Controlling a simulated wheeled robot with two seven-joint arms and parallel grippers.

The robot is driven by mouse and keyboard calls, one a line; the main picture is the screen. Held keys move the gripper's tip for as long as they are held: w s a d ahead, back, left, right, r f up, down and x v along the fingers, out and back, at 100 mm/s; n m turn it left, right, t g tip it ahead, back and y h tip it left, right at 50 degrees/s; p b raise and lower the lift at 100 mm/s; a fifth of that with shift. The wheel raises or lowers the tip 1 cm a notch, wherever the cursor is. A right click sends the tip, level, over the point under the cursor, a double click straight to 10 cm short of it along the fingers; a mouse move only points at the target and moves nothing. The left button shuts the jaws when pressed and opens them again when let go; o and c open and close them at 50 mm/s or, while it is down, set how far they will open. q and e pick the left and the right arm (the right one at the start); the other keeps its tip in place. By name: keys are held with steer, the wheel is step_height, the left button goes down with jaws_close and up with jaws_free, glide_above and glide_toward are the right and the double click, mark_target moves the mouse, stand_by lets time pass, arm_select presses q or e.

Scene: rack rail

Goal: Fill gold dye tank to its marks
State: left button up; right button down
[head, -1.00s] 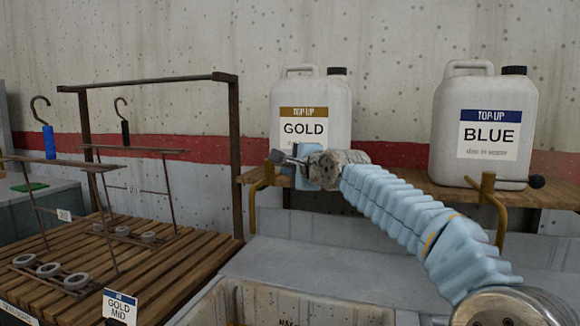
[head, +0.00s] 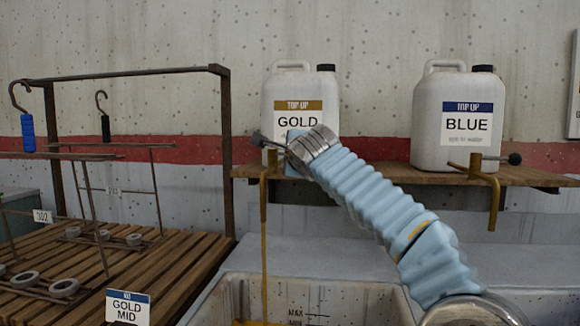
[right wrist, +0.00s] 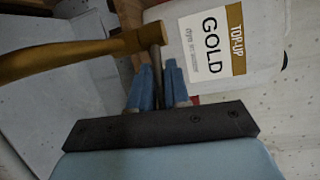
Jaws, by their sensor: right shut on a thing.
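The white GOLD jug (head: 327,95) stands on the wooden shelf, with a brass tap (head: 264,190) below it at the shelf edge. My right gripper (head: 287,148) is shut on the tap's lever; in the right wrist view the blue fingers (right wrist: 158,85) close around the thin lever beside the brass tap (right wrist: 80,52). A thin gold stream (head: 265,270) falls from the spout into the tank (head: 385,300). The tank's inner wall shows MAX and MIN marks (head: 295,315). A little gold liquid shows at the picture's bottom edge; its level against the marks is unclear. My left gripper is out of view.
The BLUE jug (head: 457,120) with its own brass tap (head: 492,195) stands to the right on the shelf (head: 380,175). At left, a slatted wooden rack (head: 170,270) holds hanging frames with grey rings and a GOLD MID sign (head: 127,306).

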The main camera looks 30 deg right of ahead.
steer(key=shift+a+f+m+g+h+b, duration=0.3)
steer(key=shift+m+h+b, duration=0.3)
steer(key=shift+h, duration=0.2)
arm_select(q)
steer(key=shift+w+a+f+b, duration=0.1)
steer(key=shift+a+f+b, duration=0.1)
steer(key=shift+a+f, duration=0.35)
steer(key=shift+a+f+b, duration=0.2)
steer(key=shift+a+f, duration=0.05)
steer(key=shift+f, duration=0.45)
arm_select(e)
steer(key=shift+s+a+r+m+g+h, duration=0.15)
steer(key=shift+m+g+h, duration=0.25)
steer(key=shift+m+h, duration=0.3)
steer(key=c, duration=1.2)
jaws_free()
steer(key=shift+s, duration=0.1)
steer(key=shift+r, duration=0.1)
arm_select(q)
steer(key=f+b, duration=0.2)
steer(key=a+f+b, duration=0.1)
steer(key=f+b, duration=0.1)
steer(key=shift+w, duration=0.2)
arm_select(e)
steer(key=v, duration=1.3)
steer(key=shift+s+a, duration=0.3)
